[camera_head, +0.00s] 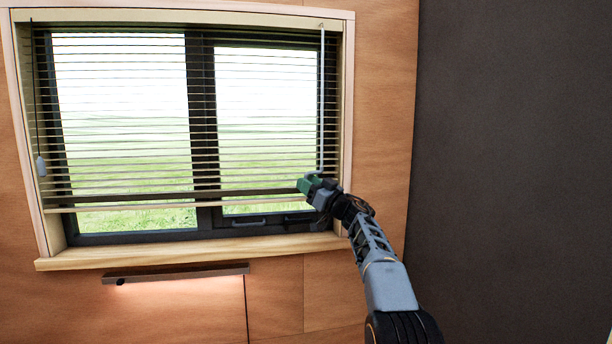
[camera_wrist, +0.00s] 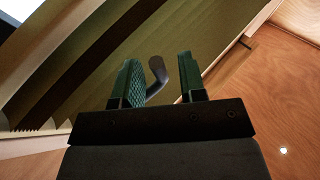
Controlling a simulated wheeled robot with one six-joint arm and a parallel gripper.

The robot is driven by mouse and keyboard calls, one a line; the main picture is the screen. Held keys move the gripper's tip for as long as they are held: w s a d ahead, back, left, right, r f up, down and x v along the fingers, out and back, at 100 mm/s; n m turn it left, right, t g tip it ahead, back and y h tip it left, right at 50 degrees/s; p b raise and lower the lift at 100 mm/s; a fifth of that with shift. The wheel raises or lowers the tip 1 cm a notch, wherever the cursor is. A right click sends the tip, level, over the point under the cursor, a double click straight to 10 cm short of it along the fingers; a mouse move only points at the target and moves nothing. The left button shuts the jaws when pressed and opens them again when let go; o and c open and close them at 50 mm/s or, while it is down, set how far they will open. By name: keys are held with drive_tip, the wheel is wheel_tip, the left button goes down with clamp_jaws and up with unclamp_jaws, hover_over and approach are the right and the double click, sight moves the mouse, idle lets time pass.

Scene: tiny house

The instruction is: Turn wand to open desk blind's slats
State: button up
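The desk blind (camera_head: 130,196) hangs lowered over the window, and the outdoors shows between its thin slats. Its pale wand (camera_head: 321,100) hangs down the right side, with its lower end bent to the left near my gripper (camera_head: 309,184). In the wrist view, the wand's bent dark end (camera_wrist: 156,74) shows between the two green fingers of my gripper (camera_wrist: 159,75). The fingers are apart, with a gap on the right of the wand. The wand end looks close to the left finger; I cannot tell whether they touch. The slats (camera_wrist: 75,70) fill the upper left there.
A pull cord with a pale tassel (camera_head: 41,166) hangs at the blind's left. The wooden sill (camera_head: 190,255) runs below the window, with a thin lit bar (camera_head: 180,273) under it. A dark wall (camera_head: 510,160) stands on the right.

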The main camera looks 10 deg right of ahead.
drive_tip(key=shift+w+a+r, duration=0.2)
drive_tip(key=shift+w+a, duration=0.15)
drive_tip(key=shift+w, duration=0.05)
clamp_jaws()
